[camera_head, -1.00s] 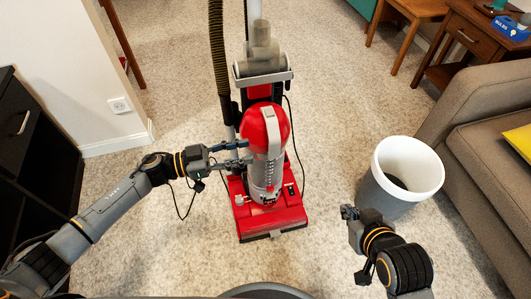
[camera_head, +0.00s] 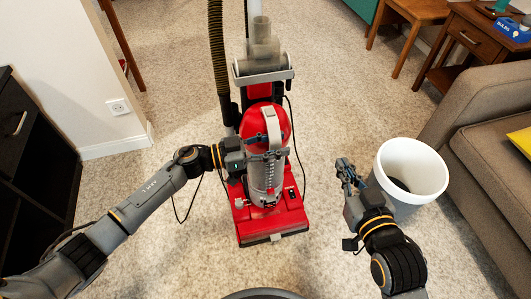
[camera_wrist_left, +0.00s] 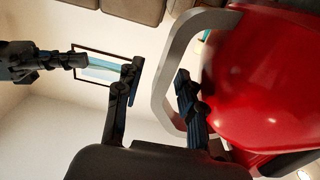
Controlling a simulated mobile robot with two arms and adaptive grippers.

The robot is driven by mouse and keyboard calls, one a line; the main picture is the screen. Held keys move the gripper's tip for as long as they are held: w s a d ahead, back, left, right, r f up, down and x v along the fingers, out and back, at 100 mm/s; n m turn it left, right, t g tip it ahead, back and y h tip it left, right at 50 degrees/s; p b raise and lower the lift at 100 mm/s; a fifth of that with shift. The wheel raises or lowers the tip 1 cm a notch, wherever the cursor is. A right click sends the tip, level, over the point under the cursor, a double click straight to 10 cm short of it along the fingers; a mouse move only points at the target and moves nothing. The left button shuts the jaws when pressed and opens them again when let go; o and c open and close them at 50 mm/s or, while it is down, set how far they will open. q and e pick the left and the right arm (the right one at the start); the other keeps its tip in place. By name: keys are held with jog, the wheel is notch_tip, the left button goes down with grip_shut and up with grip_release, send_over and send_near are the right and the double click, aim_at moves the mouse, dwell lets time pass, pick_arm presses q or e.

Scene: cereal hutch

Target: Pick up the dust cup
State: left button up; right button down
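The dust cup (camera_head: 262,178) is a clear grey cylinder with a red domed top and a grey handle (camera_head: 271,122), mounted upright on the red vacuum. In the left wrist view its red dome (camera_wrist_left: 260,75) fills the right side, and the grey handle loop (camera_wrist_left: 160,85) stands out from it. My left gripper (camera_head: 266,147) is at the handle, open. In the left wrist view one finger is outside the loop and the other is inside it; the handle lies between them (camera_wrist_left: 160,100). My right gripper (camera_head: 346,174) is empty, left of the white bin, and looks open.
The red vacuum (camera_head: 285,218) stands on the carpet, with a hose and cord. A white bin (camera_head: 427,170) stands to the right, close to my right arm. A sofa (camera_head: 470,125) is further right; a black cabinet (camera_head: 35,150) is at the left. Carpet is clear between vacuum and bin.

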pick_arm(q)
jog(key=shift+c, duration=0.4)
grip_shut()
jog(key=shift+r, duration=0.2)
